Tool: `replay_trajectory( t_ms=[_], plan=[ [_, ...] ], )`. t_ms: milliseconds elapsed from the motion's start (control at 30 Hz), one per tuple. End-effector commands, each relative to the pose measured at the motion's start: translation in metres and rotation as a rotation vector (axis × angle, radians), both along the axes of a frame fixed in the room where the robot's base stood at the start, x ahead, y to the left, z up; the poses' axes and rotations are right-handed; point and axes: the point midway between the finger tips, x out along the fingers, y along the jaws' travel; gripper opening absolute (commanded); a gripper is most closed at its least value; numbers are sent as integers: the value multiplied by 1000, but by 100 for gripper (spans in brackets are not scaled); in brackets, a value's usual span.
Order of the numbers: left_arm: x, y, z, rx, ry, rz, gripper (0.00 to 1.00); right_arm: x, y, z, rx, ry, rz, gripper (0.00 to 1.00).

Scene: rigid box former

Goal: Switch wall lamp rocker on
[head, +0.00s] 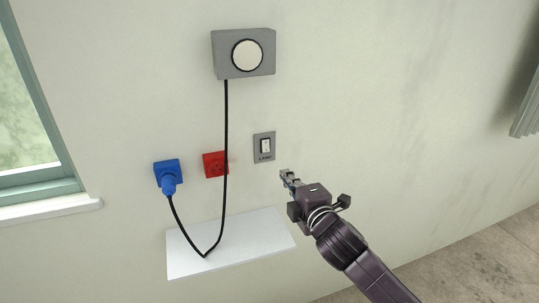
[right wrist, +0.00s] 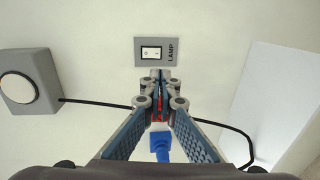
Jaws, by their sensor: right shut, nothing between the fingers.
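The lamp rocker switch (head: 265,146) is a white rocker in a grey plate marked LAMP on the wall, near the middle of the head view. It also shows at the top centre of the right wrist view (right wrist: 151,53). The wall lamp (head: 247,55) is a grey box with a round white face above the switch. My right gripper (head: 284,173) is shut and empty, just below and to the right of the switch plate in the head view. In the right wrist view its fingertips (right wrist: 156,76) point toward the plate. I cannot tell whether they touch it. My left gripper is not in view.
A red socket (head: 213,164) and a blue socket with a blue plug (head: 168,180) are left of the switch. A black cable (head: 225,140) hangs from the lamp to the plug. A white shelf (head: 190,257) lies below. A window (head: 30,120) is at left.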

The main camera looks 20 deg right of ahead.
Motion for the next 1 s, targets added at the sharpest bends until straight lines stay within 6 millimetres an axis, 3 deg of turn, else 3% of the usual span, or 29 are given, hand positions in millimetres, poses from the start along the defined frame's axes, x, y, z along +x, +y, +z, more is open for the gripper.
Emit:
replay_trajectory(
  t_ms=[533,1000],
  plan=[
    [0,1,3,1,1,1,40,11,0,4,-15,-12,4,0],
    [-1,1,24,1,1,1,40,87,3,-4,-13,-10,4,0]
  ],
)
